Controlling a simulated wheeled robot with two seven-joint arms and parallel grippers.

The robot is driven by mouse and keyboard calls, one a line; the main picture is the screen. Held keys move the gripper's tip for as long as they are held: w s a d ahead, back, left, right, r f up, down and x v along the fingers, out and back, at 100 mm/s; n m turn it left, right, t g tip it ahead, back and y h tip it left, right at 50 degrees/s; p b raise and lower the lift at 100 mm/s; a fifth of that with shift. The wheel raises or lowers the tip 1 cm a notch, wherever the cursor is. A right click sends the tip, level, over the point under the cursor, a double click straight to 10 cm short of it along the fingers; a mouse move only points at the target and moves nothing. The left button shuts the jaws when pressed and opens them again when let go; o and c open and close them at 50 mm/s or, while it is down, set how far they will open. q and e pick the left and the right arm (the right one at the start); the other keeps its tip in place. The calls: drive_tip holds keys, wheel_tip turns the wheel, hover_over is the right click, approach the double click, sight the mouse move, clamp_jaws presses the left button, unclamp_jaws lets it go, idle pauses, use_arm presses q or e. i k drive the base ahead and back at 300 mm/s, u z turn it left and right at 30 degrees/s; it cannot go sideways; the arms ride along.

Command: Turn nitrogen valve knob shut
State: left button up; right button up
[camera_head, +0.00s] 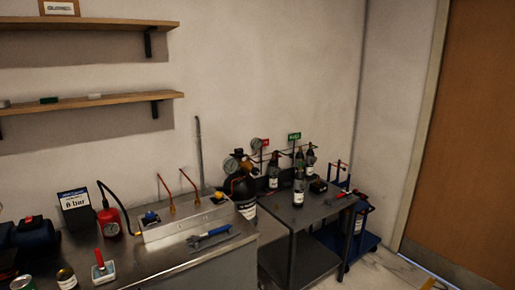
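Neither of my grippers shows in the head view. A large black gas cylinder (242,189) stands behind the gap between bench and cart, with a round gauge (231,165) at its top. Smaller dark bottles (299,187) stand on the cart, below thin copper pipes. A red tag (265,142) and a green tag (294,136) rise above them. A metal panel on the bench carries a blue knob (151,217) and a yellow knob (218,197). I cannot tell which knob is the nitrogen valve, as labels are too small to read.
Shelves (90,98) hang left; a wooden door (470,150) is at right.

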sight(238, 150)
drive_tip(key=z, duration=1)
drive_tip(key=i, duration=2.3)
drive_tip(key=u, duration=0.9)
